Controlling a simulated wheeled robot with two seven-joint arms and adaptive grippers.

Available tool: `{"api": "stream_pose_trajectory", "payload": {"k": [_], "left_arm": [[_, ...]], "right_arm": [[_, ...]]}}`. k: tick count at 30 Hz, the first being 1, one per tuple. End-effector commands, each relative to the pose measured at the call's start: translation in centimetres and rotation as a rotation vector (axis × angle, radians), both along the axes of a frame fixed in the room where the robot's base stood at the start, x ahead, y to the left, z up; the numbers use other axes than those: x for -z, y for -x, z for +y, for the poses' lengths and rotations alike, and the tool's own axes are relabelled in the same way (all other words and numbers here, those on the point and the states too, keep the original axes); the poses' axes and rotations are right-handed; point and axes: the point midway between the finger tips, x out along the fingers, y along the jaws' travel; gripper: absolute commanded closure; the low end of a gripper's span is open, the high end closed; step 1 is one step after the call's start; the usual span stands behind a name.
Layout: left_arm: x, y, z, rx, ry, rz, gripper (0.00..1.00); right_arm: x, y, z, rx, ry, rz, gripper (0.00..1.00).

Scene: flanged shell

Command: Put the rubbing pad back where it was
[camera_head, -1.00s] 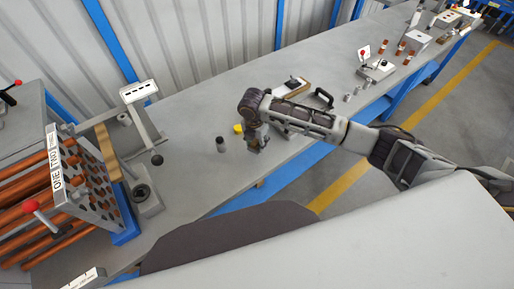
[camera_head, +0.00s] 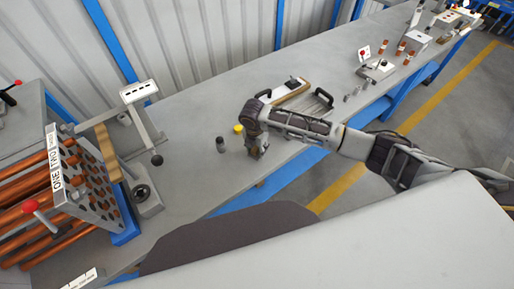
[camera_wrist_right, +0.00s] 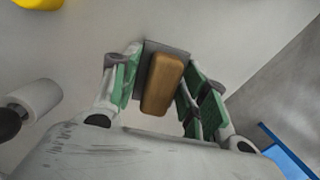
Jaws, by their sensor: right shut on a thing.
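The rubbing pad (camera_wrist_right: 163,84) has a tan wooden back on a dark grey base. In the right wrist view it sits between the green-lined fingers of my right gripper (camera_wrist_right: 161,88), which is shut on it. In the head view my right gripper (camera_head: 257,153) points down over the bench near its front edge, and the pad there is too small to make out clearly. I cannot tell whether the pad touches the bench top. My left gripper does not show.
A dark cylinder (camera_head: 220,145) and a yellow-topped object (camera_head: 238,130) stand left of my right gripper on the grey bench (camera_head: 190,175). A board with a clip (camera_head: 291,90) and a dark-handled item (camera_head: 318,100) lie behind my arm. A rack of copper tubes (camera_head: 85,175) stands left.

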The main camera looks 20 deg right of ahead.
Motion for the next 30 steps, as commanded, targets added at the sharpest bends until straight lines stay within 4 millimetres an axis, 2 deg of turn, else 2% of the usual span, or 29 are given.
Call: {"api": "stream_pose_trajectory", "payload": {"k": [9, 10, 15, 30], "left_arm": [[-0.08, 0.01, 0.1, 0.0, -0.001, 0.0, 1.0], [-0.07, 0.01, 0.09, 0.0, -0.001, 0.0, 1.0], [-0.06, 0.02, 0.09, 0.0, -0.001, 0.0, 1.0], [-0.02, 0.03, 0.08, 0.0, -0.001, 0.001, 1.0]], "right_arm": [[0.22, 0.01, 0.01, 0.0, 0.001, 0.001, 0.78], [0.23, 0.01, 0.01, 0.0, 0.0, 0.0, 0.53], [0.22, 0.01, 0.01, 0.0, 0.0, 0.0, 0.34], [-0.45, -0.04, 0.05, 0.0, -0.001, -0.002, 0.34]]}}
